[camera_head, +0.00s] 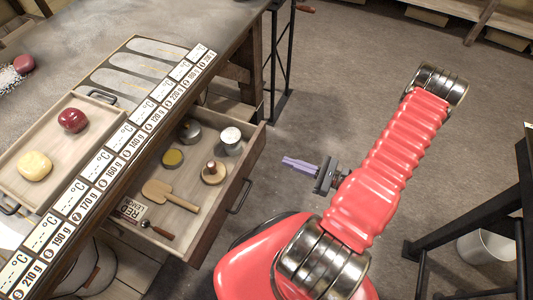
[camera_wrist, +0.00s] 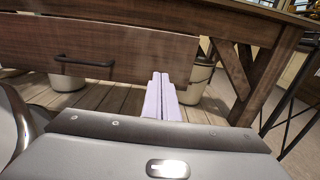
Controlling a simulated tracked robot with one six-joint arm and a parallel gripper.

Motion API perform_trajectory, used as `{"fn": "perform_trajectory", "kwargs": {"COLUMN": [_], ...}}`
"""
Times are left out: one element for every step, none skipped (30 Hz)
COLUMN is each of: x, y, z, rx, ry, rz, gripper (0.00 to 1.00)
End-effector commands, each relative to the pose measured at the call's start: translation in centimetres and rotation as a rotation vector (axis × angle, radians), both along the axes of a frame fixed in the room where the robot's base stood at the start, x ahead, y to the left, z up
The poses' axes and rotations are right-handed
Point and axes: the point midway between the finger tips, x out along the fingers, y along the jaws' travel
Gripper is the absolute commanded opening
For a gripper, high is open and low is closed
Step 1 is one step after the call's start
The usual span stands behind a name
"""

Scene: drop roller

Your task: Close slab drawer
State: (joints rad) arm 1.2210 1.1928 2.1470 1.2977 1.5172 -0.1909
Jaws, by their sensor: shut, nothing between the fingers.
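The wooden drawer (camera_head: 208,245) stands pulled out from under the table in the head view. Its dark handle (camera_head: 240,196) is on the front face. Inside lie a wooden paddle (camera_head: 170,197), metal cups (camera_head: 230,140), a round wooden tool (camera_head: 214,172) and a small label card. My gripper (camera_head: 285,162) is right of the drawer front, apart from it, with its purple fingers shut and empty, pointing toward the drawer. In the wrist view, the shut fingers (camera_wrist: 161,82) stand in front of the drawer's front face (camera_wrist: 130,42), right of the handle (camera_wrist: 84,61).
The table (camera_head: 200,22) bears a row of temperature labels and a tray (camera_head: 95,150) with a red and a yellow lump. A black stand (camera_head: 520,190) is at the right.

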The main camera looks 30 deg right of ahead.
Motion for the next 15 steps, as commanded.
{"fn": "perform_trajectory", "kwargs": {"x": [0.5, 0.8, 1.1, 1.4, 1.6, 2.0, 2.3, 2.5, 2.9, 3.1, 3.4, 3.7, 4.0, 4.2, 4.6], "y": [0.5, 0.7, 0.9, 1.1, 1.3, 1.6, 1.8, 2.0, 2.2, 2.4, 2.6, 2.8, 3.0, 3.2, 3.4], "z": [0.0, 0.0, 0.0, 0.0, 0.0, 0.0, 0.0, 0.0, 0.0, 0.0, 0.0, 0.0, 0.0, 0.0, 0.0], "rx": [0.001, 0.001, 0.001, 0.001, 0.001, 0.001, 0.0, 0.0, 0.0, 0.0, 0.0, 0.0, -0.001, 0.0, 0.0], "ry": [0.001, 0.001, 0.001, 0.001, 0.001, 0.001, 0.001, 0.001, 0.001, 0.001, 0.001, 0.001, 0.001, 0.0, 0.0], "rz": [0.003, 0.004, 0.003, 0.003, 0.004, 0.004, 0.004, 0.004, 0.004, 0.004, 0.004, 0.004, 0.004, 0.004, 0.004], "gripper": [0.0, 0.0, 0.0, 0.0, 0.0, 0.0, 0.0, 0.0, 0.0, 0.0, 0.0, 0.0, 0.0, 0.0, 0.0]}}
